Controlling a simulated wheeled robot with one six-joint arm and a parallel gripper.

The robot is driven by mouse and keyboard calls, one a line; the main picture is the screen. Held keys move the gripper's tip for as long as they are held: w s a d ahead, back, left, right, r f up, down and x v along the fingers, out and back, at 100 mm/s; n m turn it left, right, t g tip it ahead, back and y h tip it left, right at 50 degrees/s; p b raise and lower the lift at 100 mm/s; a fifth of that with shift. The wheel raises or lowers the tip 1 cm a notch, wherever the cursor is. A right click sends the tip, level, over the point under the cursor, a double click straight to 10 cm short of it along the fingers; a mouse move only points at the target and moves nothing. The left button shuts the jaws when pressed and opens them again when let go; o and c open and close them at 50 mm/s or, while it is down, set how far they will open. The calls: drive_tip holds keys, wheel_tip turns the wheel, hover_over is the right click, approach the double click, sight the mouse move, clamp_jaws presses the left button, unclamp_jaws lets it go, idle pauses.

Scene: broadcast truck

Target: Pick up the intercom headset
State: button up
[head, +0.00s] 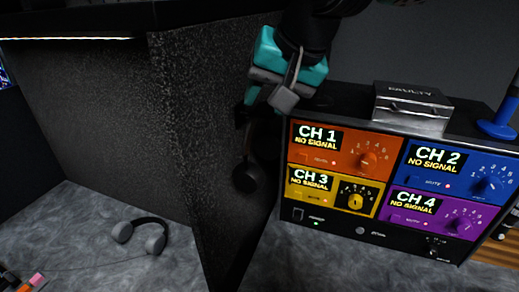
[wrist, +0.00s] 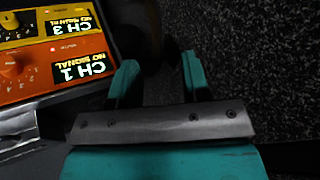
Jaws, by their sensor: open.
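A black headset (head: 246,176) hangs on the end face of a dark speckled partition, left of the channel panel; only its lower earpiece shows clearly. Its upper part is dark and partly hidden by my gripper (head: 264,100), which is above it, pointing down. In the wrist view my gripper (wrist: 157,75) has its two teal fingers apart with nothing between them. A dark shape (wrist: 145,22), possibly the headset, lies beyond the fingertips.
The channel panel (head: 368,214) with four coloured sections stands close right of my gripper. A silver box (head: 412,106) and a blue object (head: 497,128) sit on top of it. The partition (head: 186,140) is close on the left. Small coloured items (head: 36,281) lie at lower left.

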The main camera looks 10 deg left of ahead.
sight(250, 132)
drive_tip(key=p+x, duration=0.1)
drive_tip(key=x, duration=0.3)
drive_tip(key=shift+w+a+f, duration=0.1)
drive_tip(key=shift+a+f, duration=0.05)
drive_tip(key=shift+f, duration=0.2)
drive_tip(key=shift+d+p+x, duration=0.15)
drive_tip(key=shift+p+x, duration=0.6)
drive_tip(key=shift+x, duration=0.6)
drive_tip(key=shift+d+p+x, duration=0.15)
drive_tip(key=shift+p+x, duration=0.55)
drive_tip(key=shift+x, duration=0.6)
drive_tip(key=shift+f, duration=0.1)
clamp_jaws()
